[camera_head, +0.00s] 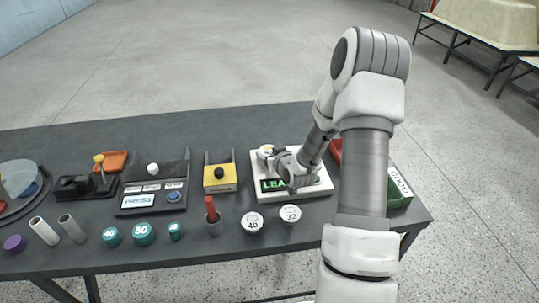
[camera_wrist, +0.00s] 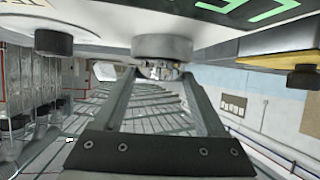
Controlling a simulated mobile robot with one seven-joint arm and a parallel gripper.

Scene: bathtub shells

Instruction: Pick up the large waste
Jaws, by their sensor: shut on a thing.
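In the wrist view a short round grey metal piece (camera_wrist: 162,45), which I take to be the large waste, sits between the tips of my gripper (camera_wrist: 160,72). The fingers are shut on it. Just beyond it is the pale body of the tester (camera_wrist: 215,27) with green display letters. In the head view my gripper (camera_head: 280,160) is low over the white leak tester (camera_head: 310,190) and covers part of its display. A small pale round part (camera_head: 265,151) shows at the tester's upper left; whether it is the held piece I cannot tell.
Left of the tester stand a yellow block (camera_head: 220,183) with a black knob and a press unit (camera_head: 150,200). White caps (camera_head: 252,223) and teal caps (camera_head: 143,233) line the front. A green tray (camera_head: 398,192) and a red tray (camera_head: 336,150) lie right, partly behind my arm.

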